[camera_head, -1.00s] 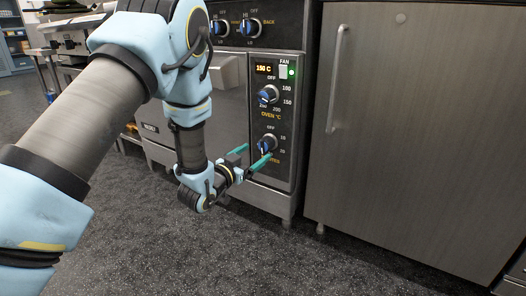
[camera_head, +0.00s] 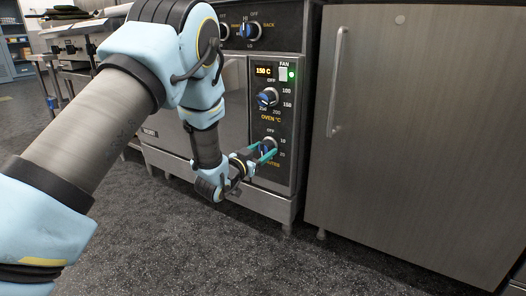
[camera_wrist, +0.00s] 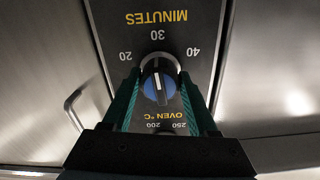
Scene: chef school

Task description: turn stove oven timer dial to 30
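The timer dial (camera_head: 267,146) is the lower knob on the oven's control panel, below the oven temperature dial (camera_head: 267,97). In the wrist view the timer dial (camera_wrist: 158,84) has a blue grip with a white line standing about vertical, between the "30" mark above and the "OVEN °C" print below. My gripper (camera_head: 266,151) is at the panel with its green fingers on either side of the timer dial. In the wrist view my gripper (camera_wrist: 158,78) is open around the dial, the fingers close to its sides. Whether they touch it is hard to tell.
A steel cabinet (camera_head: 420,140) with a long handle stands to the right. The oven door is left of the panel. The speckled floor in front is clear.

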